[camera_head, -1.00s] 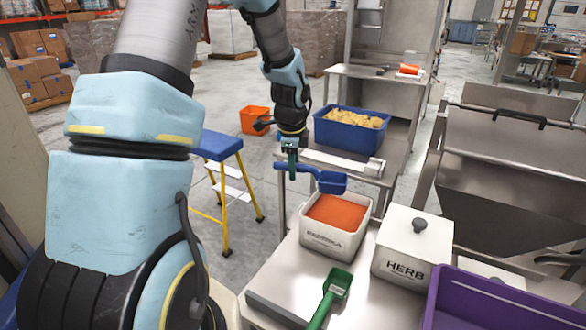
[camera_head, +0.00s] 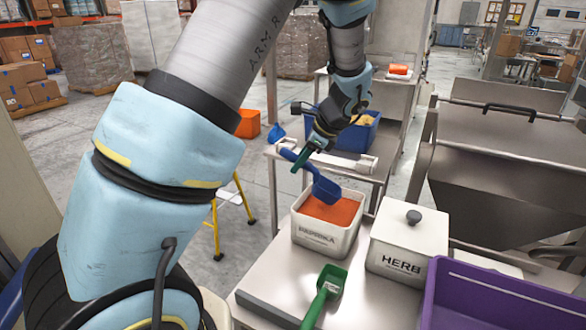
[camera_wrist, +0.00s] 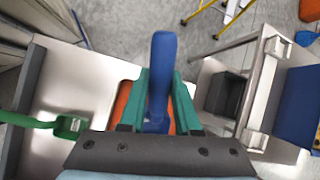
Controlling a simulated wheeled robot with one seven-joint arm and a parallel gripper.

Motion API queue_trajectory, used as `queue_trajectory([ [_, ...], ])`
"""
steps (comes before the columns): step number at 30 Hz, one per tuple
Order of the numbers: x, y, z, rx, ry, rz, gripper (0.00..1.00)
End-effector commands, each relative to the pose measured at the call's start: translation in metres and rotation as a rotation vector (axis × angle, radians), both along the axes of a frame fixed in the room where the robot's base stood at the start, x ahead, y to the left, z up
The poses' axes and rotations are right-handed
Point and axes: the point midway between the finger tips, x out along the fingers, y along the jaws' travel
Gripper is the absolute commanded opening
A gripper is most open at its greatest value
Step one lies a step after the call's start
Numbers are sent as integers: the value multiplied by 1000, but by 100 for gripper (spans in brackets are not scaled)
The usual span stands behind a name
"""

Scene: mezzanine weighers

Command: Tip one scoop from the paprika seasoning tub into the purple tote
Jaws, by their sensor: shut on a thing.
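The paprika tub (camera_head: 318,239) is a white, open tub of orange-red powder on the steel table. My gripper (camera_head: 301,160) is shut on the blue scoop (camera_head: 326,190) by its handle, above and a little left of the tub. The scoop is tilted with its bowl downward, at or just over the powder; I cannot tell whether it touches. In the wrist view the scoop's blue handle (camera_wrist: 163,75) stands between the green fingers, and the powder (camera_wrist: 124,100) shows behind them. The purple tote (camera_head: 500,295) is at the lower right, only partly in view.
A lidded white HERB tub (camera_head: 408,240) stands between the paprika tub and the tote. A green scoop (camera_head: 325,290) lies on the table in front. A blue crate (camera_head: 352,137) of yellow pieces and a steel hopper (camera_head: 500,165) stand behind.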

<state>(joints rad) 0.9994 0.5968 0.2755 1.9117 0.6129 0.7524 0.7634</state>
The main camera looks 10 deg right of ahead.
Motion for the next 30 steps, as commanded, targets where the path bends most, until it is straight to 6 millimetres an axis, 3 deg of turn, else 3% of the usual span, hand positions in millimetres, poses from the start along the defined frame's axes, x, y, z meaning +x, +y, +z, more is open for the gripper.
queue_trajectory([
  [3, -3, -8, -5, 97, -40, -3, 0],
  [26, -6, -15, -76, 85, -33, 0, 0],
  [30, -4, -9, -81, -34, 16, 7, 0],
])
